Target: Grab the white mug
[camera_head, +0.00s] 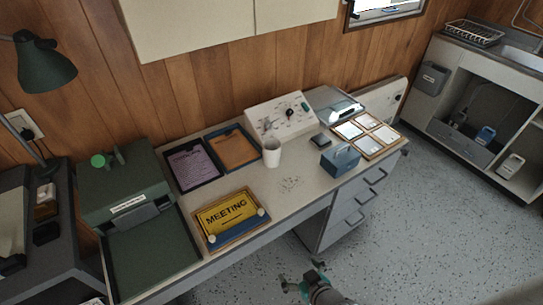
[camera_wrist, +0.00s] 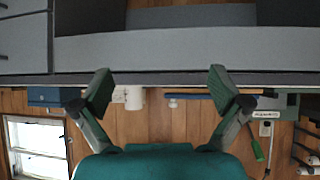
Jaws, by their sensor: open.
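The white mug (camera_head: 272,152) stands upright on the long desk (camera_head: 300,190), near its middle, just right of the orange paper tray. My gripper (camera_head: 303,280) is in front of the desk, low in the head view, well apart from the mug. In the wrist view, which is upside down, my gripper (camera_wrist: 160,88) has its two fingers spread wide with nothing between them. A white shape beyond the desk edge, near the left finger, looks like the mug (camera_wrist: 133,97); part of it is hidden.
A blue box (camera_head: 341,158) stands to the mug's right. The yellow MEETING sign (camera_head: 228,213) lies in a tray at the desk's front. A control panel (camera_head: 281,117) stands behind the mug. The desktop between mug and front edge is mostly clear. Drawers (camera_head: 347,207) are under the right end.

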